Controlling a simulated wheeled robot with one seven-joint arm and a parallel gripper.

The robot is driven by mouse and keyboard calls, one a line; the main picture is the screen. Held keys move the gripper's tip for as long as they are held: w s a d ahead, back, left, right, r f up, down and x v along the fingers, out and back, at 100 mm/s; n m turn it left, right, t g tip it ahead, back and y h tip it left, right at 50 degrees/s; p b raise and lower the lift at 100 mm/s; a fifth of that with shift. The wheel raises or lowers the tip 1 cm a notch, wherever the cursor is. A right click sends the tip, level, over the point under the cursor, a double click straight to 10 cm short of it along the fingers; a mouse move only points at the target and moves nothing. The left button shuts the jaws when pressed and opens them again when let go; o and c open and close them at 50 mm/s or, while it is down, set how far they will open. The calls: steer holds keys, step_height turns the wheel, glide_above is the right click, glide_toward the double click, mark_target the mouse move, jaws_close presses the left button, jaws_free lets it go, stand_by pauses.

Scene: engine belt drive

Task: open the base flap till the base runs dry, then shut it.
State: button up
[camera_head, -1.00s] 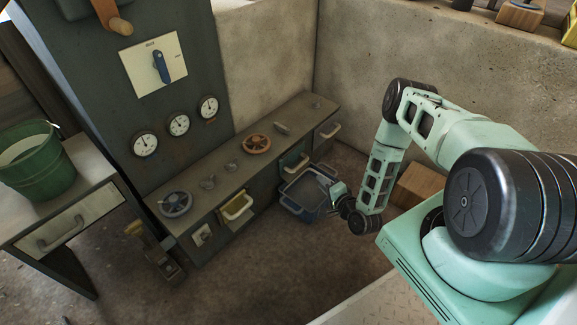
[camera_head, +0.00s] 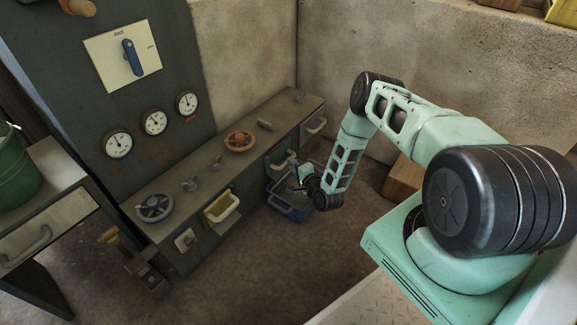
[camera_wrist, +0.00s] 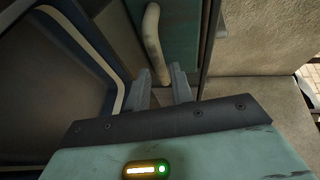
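A teal flap (camera_head: 277,157) with a cream handle is set in the front of the low grey cabinet, above a blue tub (camera_head: 288,208). I take it for the base flap. In the wrist view the teal panel (camera_wrist: 180,30) and its curved cream handle (camera_wrist: 152,35) are close ahead. My gripper (camera_head: 298,176) is at the flap, over the tub's rim. In the wrist view my gripper (camera_wrist: 161,88) has its fingers apart, with the handle's lower end between or just beyond the tips. A grip on it does not show. Any flow into the tub is not visible.
Handwheels and levers line the cabinet top. Dials (camera_head: 154,122) are on the panel. A brown box (camera_head: 402,180) stands behind my arm.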

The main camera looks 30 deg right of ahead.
mark_target(283, 157)
steer(key=shift+w+d+f+b, duration=0.1)
steer(key=shift+w+f+b, duration=0.15)
steer(key=shift+w, duration=0.7)
steer(key=shift+w+f+b, duration=0.1)
steer(key=shift+w+b, duration=0.15)
steer(key=shift+w, duration=0.7)
jaws_close()
steer(key=shift+s+r, duration=0.1)
